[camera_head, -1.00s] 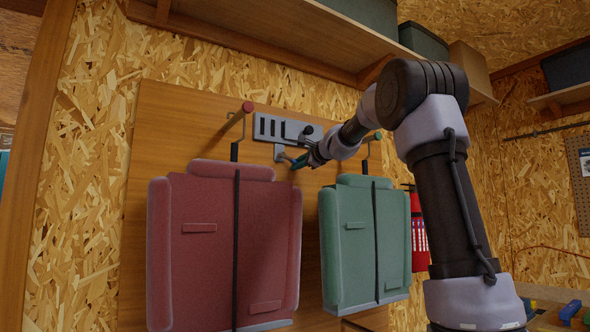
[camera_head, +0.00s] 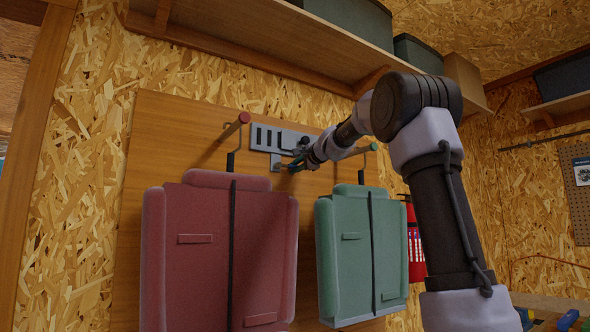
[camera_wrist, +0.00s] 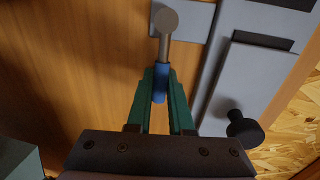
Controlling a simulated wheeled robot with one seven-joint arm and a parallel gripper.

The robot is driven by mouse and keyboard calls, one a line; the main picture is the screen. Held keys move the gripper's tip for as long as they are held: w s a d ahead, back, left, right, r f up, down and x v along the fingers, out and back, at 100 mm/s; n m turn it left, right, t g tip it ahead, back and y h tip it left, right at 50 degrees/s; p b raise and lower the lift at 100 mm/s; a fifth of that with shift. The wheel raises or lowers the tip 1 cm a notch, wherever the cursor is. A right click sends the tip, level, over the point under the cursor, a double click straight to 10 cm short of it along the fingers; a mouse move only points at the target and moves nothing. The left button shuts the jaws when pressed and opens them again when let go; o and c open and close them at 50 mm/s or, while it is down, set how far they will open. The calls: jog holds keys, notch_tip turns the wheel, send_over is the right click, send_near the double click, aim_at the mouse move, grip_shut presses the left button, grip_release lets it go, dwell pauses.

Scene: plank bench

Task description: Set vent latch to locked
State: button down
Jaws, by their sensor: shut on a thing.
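The vent latch is a short grey lever (camera_wrist: 165,50) with a round end and a blue grip (camera_wrist: 160,82), mounted on a small grey plate (camera_wrist: 193,22) on the wooden board. My gripper (camera_wrist: 160,88) has its green fingers closed around the blue grip in the wrist view. In the head view my gripper (camera_head: 294,166) is beside the small plate (camera_head: 276,162), below the slotted grey vent panel (camera_head: 300,140). The lever is mostly hidden by the fingers there. I cannot read any locked or unlocked mark.
A black knob (camera_wrist: 243,130) sticks out beside my gripper. A red padded pack (camera_head: 205,250) and a green one (camera_head: 350,250) hang below. Hooks with a red end (camera_head: 244,117) and a green end (camera_head: 373,147) stick out on either side. A shelf (camera_head: 250,45) runs above.

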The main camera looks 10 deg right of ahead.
jog(key=c, duration=0.8)
grip_release()
jog(key=v, duration=1.1)
jog(key=shift+w+r, duration=0.1)
jog(key=s+a+f+n+g+h, duration=0.1)
jog(key=s+f+n+g, duration=0.3)
jog(key=s+f, duration=1.2)
jog(key=s+a+f+n+g+h, duration=0.2)
jog(key=s+f+n+g, duration=0.2)
jog(key=s+f, duration=1.2)
notch_tip(320, 180, down, 2)
jog(key=shift+s+a+f+n+g, duration=0.2)
jog(key=shift+n+g, duration=0.2)
jog(key=shift+n, duration=0.7)
